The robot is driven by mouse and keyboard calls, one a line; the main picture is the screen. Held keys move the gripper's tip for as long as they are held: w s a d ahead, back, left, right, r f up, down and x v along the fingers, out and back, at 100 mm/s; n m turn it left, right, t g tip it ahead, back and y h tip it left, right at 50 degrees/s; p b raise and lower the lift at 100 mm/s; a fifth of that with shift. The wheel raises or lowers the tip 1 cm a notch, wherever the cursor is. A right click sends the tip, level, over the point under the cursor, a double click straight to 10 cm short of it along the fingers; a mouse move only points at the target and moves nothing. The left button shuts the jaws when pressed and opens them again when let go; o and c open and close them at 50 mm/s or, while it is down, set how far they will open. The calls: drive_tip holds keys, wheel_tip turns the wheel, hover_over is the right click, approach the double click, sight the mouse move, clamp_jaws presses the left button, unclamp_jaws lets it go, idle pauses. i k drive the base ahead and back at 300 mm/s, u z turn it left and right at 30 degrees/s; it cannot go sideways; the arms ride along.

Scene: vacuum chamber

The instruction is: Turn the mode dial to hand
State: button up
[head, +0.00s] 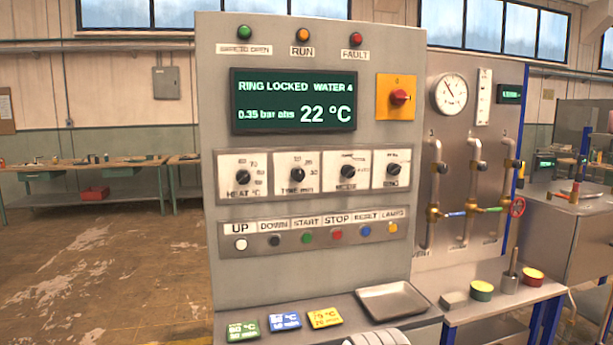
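The mode dial (348,171) is a black knob on a white plate, third from the left in a row of dials on the grey control panel. A label that looks like AUTO is at its right and another small label is above it. The lettering is too small to read surely, and I cannot tell where its pointer stands. Nothing covers the dial.
Beside it are the heat dial (242,178), time dial (297,174) and ring dial (392,170). The display (293,100) reads RING LOCKED, 22 °C. Below are push buttons (307,238), coloured cards (285,320) and a metal tray (392,301) on a ledge.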

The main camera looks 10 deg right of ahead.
sight(347, 170)
drive_tip(key=z, duration=0.05)
drive_tip(key=i, duration=0.9)
drive_tip(key=u, duration=0.05)
